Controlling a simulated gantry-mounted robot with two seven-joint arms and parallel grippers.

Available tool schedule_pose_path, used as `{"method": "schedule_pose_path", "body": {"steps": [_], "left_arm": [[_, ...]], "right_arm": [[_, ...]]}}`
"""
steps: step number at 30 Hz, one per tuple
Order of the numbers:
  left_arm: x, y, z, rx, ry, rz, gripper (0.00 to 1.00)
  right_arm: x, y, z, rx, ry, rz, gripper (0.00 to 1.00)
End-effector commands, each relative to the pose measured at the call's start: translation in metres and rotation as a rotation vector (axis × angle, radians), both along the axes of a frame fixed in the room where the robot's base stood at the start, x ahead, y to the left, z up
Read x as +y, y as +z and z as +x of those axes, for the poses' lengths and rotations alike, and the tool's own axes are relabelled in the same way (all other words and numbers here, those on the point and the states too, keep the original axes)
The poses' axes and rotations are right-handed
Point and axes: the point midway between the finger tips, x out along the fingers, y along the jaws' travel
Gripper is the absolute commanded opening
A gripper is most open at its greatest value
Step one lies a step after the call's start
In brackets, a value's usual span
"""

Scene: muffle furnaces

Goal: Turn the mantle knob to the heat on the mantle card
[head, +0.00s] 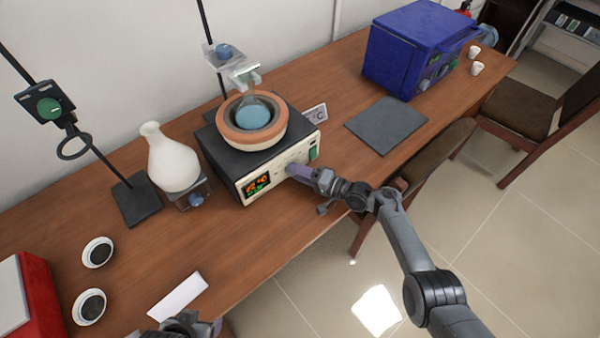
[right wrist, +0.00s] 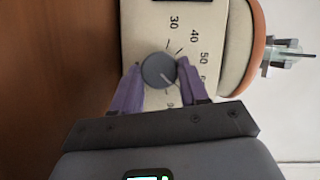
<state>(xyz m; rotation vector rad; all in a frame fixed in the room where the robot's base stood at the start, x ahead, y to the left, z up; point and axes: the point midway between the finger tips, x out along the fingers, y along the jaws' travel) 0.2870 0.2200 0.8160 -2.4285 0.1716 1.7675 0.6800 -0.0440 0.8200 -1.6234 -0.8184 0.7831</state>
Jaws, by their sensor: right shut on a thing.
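The heating mantle (head: 222,160) is a dark box with a cream front, a lit display and an orange-rimmed bowl holding a blue round vessel (head: 254,116). The mantle knob (right wrist: 158,70) is grey and round, with printed numbers around it; 30, 40 and 50 are readable. A pale pointer line on it points towards the lower right in the right wrist view. My right gripper (head: 293,171) has its purple fingers shut on the knob, one on each side. The mantle card (head: 315,115) stands behind the mantle, showing "°C"; its number is hidden. My left gripper (head: 190,328) is partly cut off at the bottom edge.
A white flask (head: 172,158) and a ring stand (head: 137,199) are left of the mantle. A clamp (head: 232,67) hangs above the bowl. A grey mat (head: 386,125) and a blue furnace (head: 409,49) are right. Two round dishes (head: 98,252) and a white strip (head: 178,296) lie front left.

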Motion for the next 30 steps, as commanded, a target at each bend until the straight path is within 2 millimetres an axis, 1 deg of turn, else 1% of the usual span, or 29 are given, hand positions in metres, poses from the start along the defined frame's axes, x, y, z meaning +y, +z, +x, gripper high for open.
{"method": "schedule_pose_path", "body": {"steps": [5,6,10,11,19,22,26,30], "left_arm": [[-0.001,0.000,0.000,0.000,0.002,-0.002,0.71],[-0.001,0.000,0.000,-0.001,0.002,-0.003,0.71],[-0.002,0.000,0.000,0.000,0.005,-0.008,0.71],[-0.002,0.000,0.000,-0.001,0.006,-0.010,0.71],[-0.003,0.001,0.000,0.000,0.009,-0.014,0.71],[-0.003,0.004,0.000,0.000,0.008,-0.013,0.71],[-0.003,0.013,0.000,0.000,0.007,-0.011,0.71],[-0.002,0.024,0.000,0.000,0.004,-0.007,0.71]], "right_arm": [[0.000,0.000,0.000,0.000,0.000,0.000,0.13],[0.000,0.000,0.000,0.000,0.000,0.000,0.47],[0.000,0.000,0.000,-0.001,0.000,-0.001,0.67],[0.000,0.000,0.000,-0.001,0.000,-0.001,0.69],[0.000,0.000,0.000,-0.001,0.000,-0.002,0.69],[-0.004,0.001,-0.002,0.000,-0.001,-0.001,0.69],[-0.015,0.004,-0.009,0.000,-0.001,-0.002,0.69],[-0.034,0.006,-0.022,0.000,-0.002,-0.003,0.69]]}}
